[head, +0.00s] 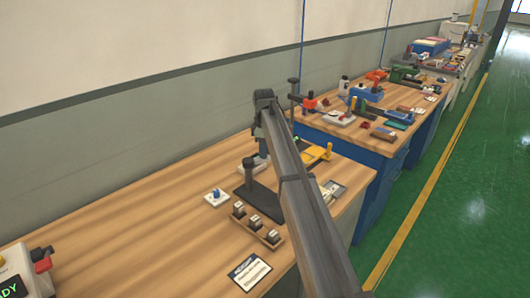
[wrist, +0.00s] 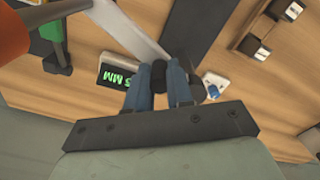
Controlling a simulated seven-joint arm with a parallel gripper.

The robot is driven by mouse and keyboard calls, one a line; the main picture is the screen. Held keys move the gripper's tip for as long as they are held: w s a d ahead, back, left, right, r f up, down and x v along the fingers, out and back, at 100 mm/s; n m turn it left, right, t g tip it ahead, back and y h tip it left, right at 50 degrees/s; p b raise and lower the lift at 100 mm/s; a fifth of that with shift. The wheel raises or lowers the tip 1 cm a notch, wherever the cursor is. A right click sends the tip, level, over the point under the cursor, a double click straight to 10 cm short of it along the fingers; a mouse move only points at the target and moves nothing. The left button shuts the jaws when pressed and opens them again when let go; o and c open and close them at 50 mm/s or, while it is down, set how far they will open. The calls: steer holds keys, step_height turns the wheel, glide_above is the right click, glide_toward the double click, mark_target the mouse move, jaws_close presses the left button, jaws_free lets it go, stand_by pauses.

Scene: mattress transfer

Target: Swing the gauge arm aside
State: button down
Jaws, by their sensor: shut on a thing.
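In the wrist view the two blue fingers of my gripper (wrist: 163,84) are closed around a dark round knob (wrist: 158,74). A pale grey bar, which looks like the gauge arm (wrist: 135,30), runs from the top edge down to this knob. A dark plate (wrist: 197,35) lies beyond the fingers. In the head view this dark base plate (head: 262,199) is on the bench with a dark post (head: 248,172) at its left. My gripper's fingers are hard to make out there, and my own arm covers part of the plate.
A display with green "MM" lettering (wrist: 118,74) is left of my fingers. A white block with a blue knob (head: 215,196) and a wooden rack of dark blocks (head: 258,224) stand nearby. A yellow fixture (head: 318,153) is behind my arm.

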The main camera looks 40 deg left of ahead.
steer(key=shift+w+a+n, duration=0.15)
steer(key=shift+a+n, duration=0.1)
steer(key=shift+n, duration=0.15)
steer(key=shift+a, duration=0.1)
steer(key=c, duration=1)
jaws_free()
step_height(320, 180, up, 14)
steer(key=shift+f, duration=0.1)
stand_by(0.3)
